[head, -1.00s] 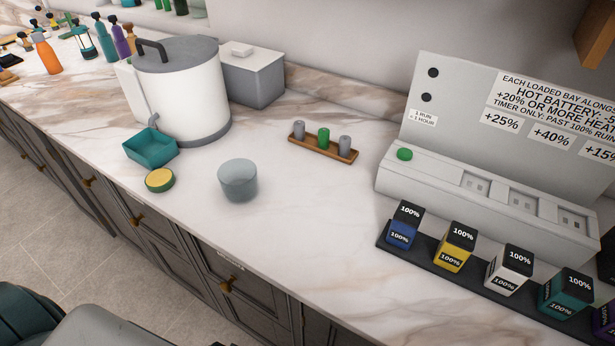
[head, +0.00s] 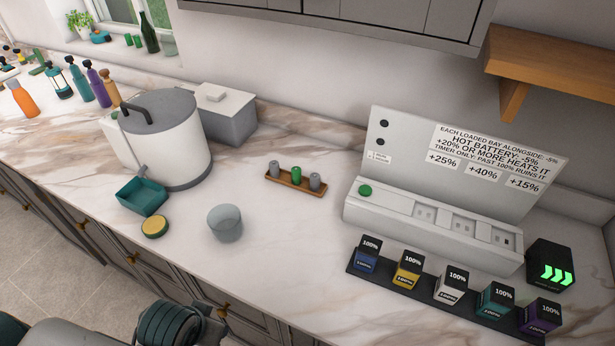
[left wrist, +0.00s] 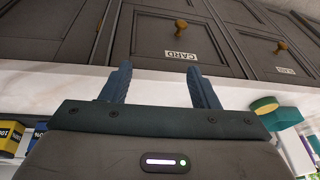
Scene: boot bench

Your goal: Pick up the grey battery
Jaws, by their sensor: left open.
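A row of battery blocks marked 100% stands in a black rack (head: 383,278) on the counter in the head view: blue (head: 366,258), yellow (head: 408,272), pale white or light grey (head: 451,285), teal (head: 494,302) and purple (head: 539,318). The pale block is the closest to grey; I cannot tell more of its colour. My left gripper (left wrist: 160,82) is open and empty in the left wrist view, its fingers toward the drawer fronts, apart from the blocks. Its fingers do not show in the head view. My right gripper is in neither view.
A white charger (head: 430,225) with empty bays and a sign panel stands behind the rack. A black box with green chevrons (head: 551,265) is at its right.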

